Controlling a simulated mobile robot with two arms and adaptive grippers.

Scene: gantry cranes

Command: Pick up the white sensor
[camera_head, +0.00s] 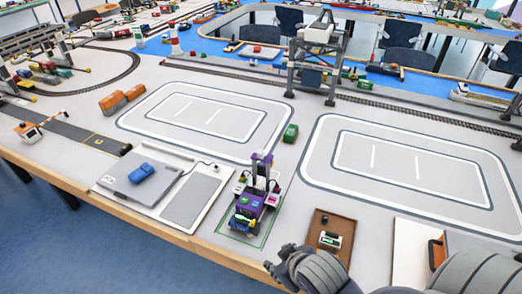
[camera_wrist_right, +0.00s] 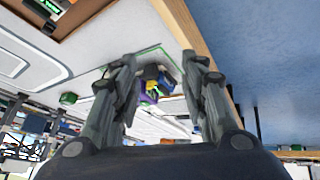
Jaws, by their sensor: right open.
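A small white device with a green face (camera_head: 330,239), which looks like the white sensor, lies on a brown board (camera_head: 345,226) near the table's front edge. In the right wrist view a corner of the brown board (camera_wrist_right: 85,15) shows at the top left, with the device (camera_wrist_right: 47,5) partly cut off. My right gripper (camera_head: 280,263) is at the bottom of the head view, left of and in front of the board, apart from the device. Its fingers (camera_wrist_right: 158,68) are spread and empty in the wrist view. My left gripper is not in view.
A grey plate with a blue block (camera_head: 141,173) lies further left. A green container (camera_head: 290,133) and gantry crane (camera_head: 318,60) stand behind.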

